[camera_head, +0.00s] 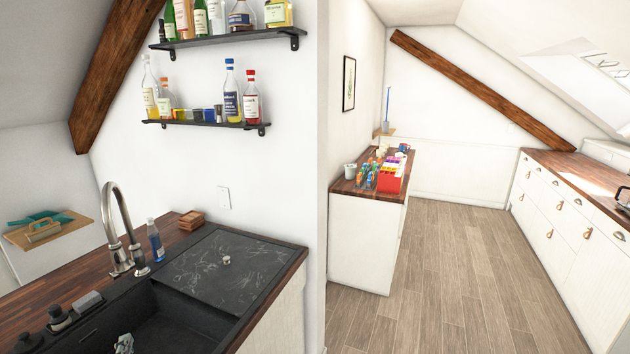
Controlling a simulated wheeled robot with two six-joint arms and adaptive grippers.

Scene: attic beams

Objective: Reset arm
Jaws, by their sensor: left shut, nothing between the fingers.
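Most of the left arm is cut off by the frame. My right gripper is not in view.
A steel tap (122,230) rises behind the sink, with a blue bottle (155,240) beside it. Bottle shelves (230,38) hang on the wall above. A wall end divides this counter from an open wooden floor (445,270) at right. A far counter (345,186) holds a red box (391,180).

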